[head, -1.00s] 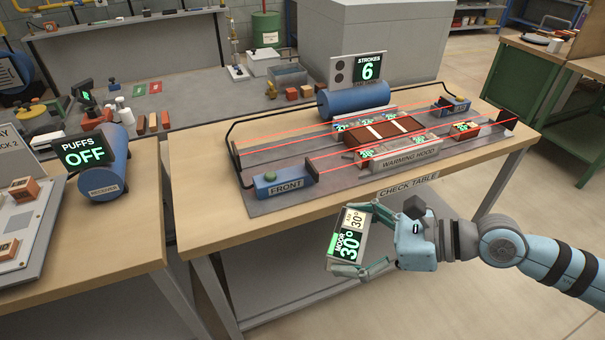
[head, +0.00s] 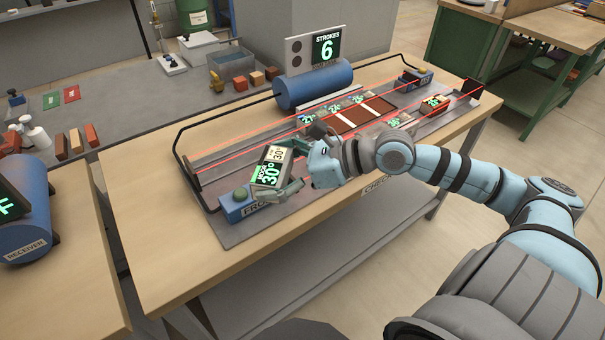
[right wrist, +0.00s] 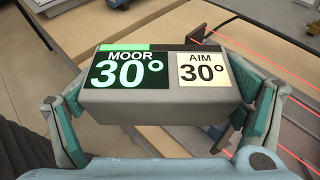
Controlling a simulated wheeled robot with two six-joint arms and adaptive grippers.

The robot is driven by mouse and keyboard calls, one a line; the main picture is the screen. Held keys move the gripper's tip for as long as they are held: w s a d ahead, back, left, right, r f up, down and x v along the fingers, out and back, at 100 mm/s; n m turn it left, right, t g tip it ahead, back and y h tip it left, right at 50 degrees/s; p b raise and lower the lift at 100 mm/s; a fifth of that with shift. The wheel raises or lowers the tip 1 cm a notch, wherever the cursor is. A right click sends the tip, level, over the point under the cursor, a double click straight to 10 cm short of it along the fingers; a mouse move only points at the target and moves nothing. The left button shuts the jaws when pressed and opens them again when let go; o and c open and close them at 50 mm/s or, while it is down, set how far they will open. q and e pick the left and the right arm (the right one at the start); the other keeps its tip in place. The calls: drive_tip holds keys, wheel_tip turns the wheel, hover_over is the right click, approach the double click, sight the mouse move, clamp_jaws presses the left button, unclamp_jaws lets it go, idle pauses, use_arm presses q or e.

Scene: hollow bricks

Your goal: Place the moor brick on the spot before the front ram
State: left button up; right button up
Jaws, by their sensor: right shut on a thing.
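The moor brick (head: 270,170) is a grey block with a green-and-black "MOOR 30°" label and a white "AIM 30°" label. My right gripper (head: 292,170) is shut on it and holds it over the front end of the check table rig. In the right wrist view the moor brick (right wrist: 160,107) sits between both fingers. The front ram (head: 237,207) is a blue box with a green button at the rig's left end. The brick and gripper hide part of the ram and the rail beside it. My left gripper is not in view.
Red beams (head: 235,160) run along the rig, bounded by a black bar (head: 180,150). A brown bed (head: 362,112) with several labelled bricks lies beyond my gripper. A blue tank (head: 312,85) and a strokes display (head: 326,48) stand behind. The table's left part (head: 140,210) is clear.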

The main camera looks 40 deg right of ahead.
drive_tip(key=w+d+r+m+t+h+b, duration=0.1)
drive_tip(key=w+d+m+t+h+b, duration=0.25)
drive_tip(key=d, duration=0.55)
drive_tip(key=w+d+m+h+b, duration=0.3)
drive_tip(key=w+d+m+h, duration=0.3)
drive_tip(key=d, duration=0.3)
use_arm(q)
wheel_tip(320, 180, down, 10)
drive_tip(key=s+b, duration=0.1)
drive_tip(key=b, duration=0.1)
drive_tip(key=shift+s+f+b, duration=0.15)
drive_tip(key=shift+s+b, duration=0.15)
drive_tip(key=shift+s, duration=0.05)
use_arm(e)
drive_tip(key=shift+n, duration=0.35)
drive_tip(key=f, duration=1.8)
drive_tip(key=shift+w+d+f, duration=0.2)
drive_tip(key=shift+w+d, duration=0.15)
drive_tip(key=o, duration=1.3)
drive_tip(key=shift+f, duration=0.1)
drive_tip(key=shift+o, duration=0.2)
